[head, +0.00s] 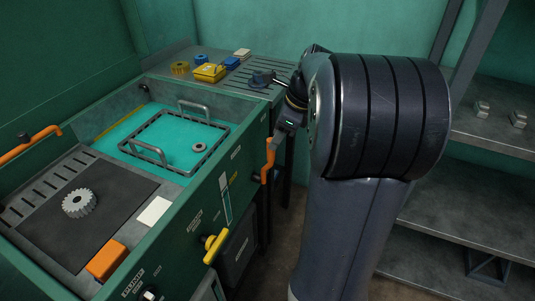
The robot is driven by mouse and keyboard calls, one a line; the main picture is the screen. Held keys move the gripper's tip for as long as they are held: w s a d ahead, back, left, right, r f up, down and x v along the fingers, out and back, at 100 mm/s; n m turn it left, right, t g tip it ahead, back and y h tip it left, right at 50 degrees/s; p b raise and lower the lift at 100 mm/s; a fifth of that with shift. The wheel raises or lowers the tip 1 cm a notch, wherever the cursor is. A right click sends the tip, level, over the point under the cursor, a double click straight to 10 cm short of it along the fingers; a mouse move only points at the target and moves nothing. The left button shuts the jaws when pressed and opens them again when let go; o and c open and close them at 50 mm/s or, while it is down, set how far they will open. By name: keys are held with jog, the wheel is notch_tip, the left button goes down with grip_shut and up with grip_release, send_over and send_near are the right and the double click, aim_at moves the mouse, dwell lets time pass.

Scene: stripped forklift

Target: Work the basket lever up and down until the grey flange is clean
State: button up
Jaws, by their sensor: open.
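The grey flange (199,147) is a small ring at the right end of the wire basket (158,153), which sits in the teal liquid of the green washer. Dirt on it is too small to judge. An orange lever (268,162) stands at the washer's front face, towards its far right corner. It looks like the basket lever, though no label on it is readable. My gripper (276,139) is open, pointing down beside the lever's upper end. The fingers are small and partly hidden, so I cannot tell whether they touch or surround the lever.
Another orange handle (30,144) is on the washer's left side. A yellow handle (215,246) juts from the front. A gear (79,203) and an orange block (107,260) lie on the near deck. Coloured parts lie on the back bench (222,82). Grey shelves (490,215) stand right.

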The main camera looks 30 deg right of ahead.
aim_at(268, 158)
jog(key=b+x, duration=0.1)
jog(key=x, duration=0.5)
jog(key=shift+w+a+f, duration=0.15)
jog(key=shift+f, duration=0.1)
grip_shut()
dwell(0.3)
